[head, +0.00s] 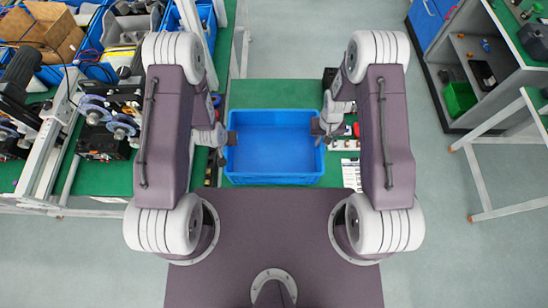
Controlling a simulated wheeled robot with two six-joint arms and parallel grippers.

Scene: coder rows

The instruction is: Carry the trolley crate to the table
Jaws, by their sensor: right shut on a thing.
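A blue crate (274,179) with an empty inside shows in the middle of the head view, between my two arms. It is level and over a green surface (270,94); from above I cannot tell whether it rests on it. My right gripper (322,132) is at the crate's right wall and is shut on it. My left gripper (229,138) is at the crate's left wall, its fingertips at the rim; whether it is shut is too small to tell. My forearms hide parts of the surface on both sides.
Small items and a white paper (351,173) lie right of the crate. A workbench (90,178) with machine parts is at left, with blue bins (192,18) behind. A shelf unit with a green bin (459,98) stands at right. Grey floor (305,40) is clear behind.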

